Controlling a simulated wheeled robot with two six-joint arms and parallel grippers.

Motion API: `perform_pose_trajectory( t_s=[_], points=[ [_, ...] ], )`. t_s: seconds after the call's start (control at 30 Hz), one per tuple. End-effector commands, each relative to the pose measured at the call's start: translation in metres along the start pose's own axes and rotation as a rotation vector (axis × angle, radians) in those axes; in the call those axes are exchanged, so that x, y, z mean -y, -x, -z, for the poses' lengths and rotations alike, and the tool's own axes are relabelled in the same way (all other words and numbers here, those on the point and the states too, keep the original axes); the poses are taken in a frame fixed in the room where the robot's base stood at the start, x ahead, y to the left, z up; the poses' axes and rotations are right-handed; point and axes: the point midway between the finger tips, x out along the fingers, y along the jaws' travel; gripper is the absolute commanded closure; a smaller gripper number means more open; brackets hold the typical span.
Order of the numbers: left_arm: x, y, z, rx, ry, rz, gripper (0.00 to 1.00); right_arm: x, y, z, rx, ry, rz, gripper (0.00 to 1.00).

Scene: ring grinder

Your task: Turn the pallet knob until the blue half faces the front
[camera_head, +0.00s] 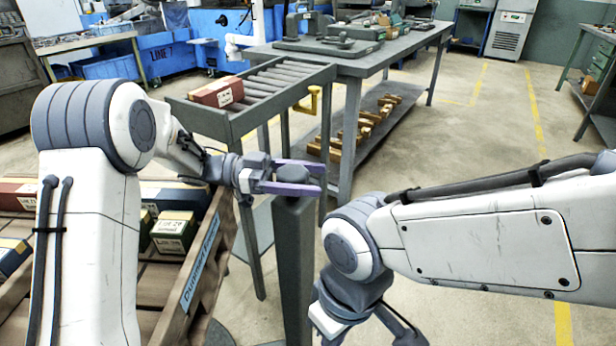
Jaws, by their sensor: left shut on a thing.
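The knob (292,173) is a dark grey piece on top of a grey upright post (293,240) near the middle of the view, beside the wooden pallet (196,285). My left gripper (297,178) reaches in from the left. Its two purple fingers lie on either side of the knob and are shut on it. No blue half can be made out on the knob; the fingers cover part of its sides. My right arm comes in from the right and bends down to the bottom edge. Its gripper fingers are not visible.
The pallet carries several labelled boxes, including a dark green one (174,231). A grey bench (392,45) stands further back. The floor at right is open.

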Motion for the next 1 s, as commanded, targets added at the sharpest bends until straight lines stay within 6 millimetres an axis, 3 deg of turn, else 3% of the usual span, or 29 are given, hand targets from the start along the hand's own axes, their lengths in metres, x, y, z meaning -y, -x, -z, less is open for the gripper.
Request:
perform_pose_trajectory(
  t_s=[0.7,0.73,0.77,1.0],
  points=[
    [0.0012,0.0009,0.0005,0.001,-0.003,0.006,0.79,0.0,0.0001,0.0001,0.0,0.0,0.0,1.0],
    [0.0013,0.0009,0.0005,0.001,-0.003,0.006,0.11,0.0,0.0001,0.0001,0.0,0.0,0.0,1.0],
    [0.0012,0.0008,0.0005,0.001,-0.003,0.006,0.0,0.0,0.0001,0.0001,0.0,0.0,0.0,1.0],
    [0.0007,0.0004,0.0008,0.001,-0.002,0.004,0.0,0.0,0.0004,0.0001,0.0,0.0,0.0,1.0]
  ],
)
